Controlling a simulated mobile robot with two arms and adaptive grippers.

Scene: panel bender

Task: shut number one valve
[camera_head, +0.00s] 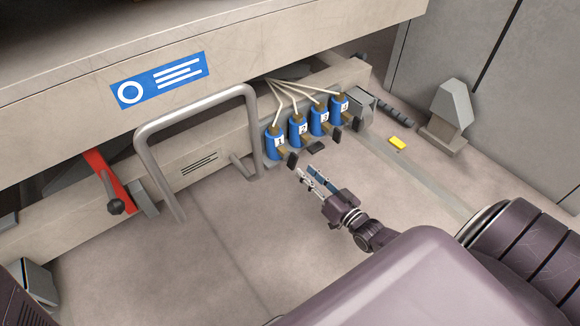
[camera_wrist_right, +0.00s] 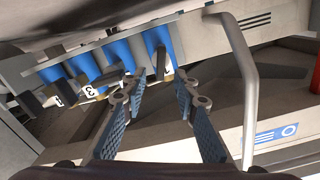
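The number one valve (camera_head: 275,143) is the leftmost blue valve in the head view, marked "1". Its black handle (camera_head: 292,160) sticks out towards the front. In the wrist view, which is turned over, the blue valve nearest the rail (camera_wrist_right: 157,42) appears to be the same one, with its dark handle (camera_wrist_right: 161,63) just beyond my fingertips. My right gripper (camera_head: 310,178) is open and empty, in front of and slightly below the handle. It also shows in the wrist view (camera_wrist_right: 160,88), fingers spread, apart from the handle. My left gripper is out of view.
Several more blue valves, including number two (camera_head: 298,130), stand close to the right, with black handles. A bent grey rail (camera_head: 193,108) stands left of them. A red lever (camera_head: 108,180) is further left. A yellow block (camera_head: 398,143) lies on the floor at right.

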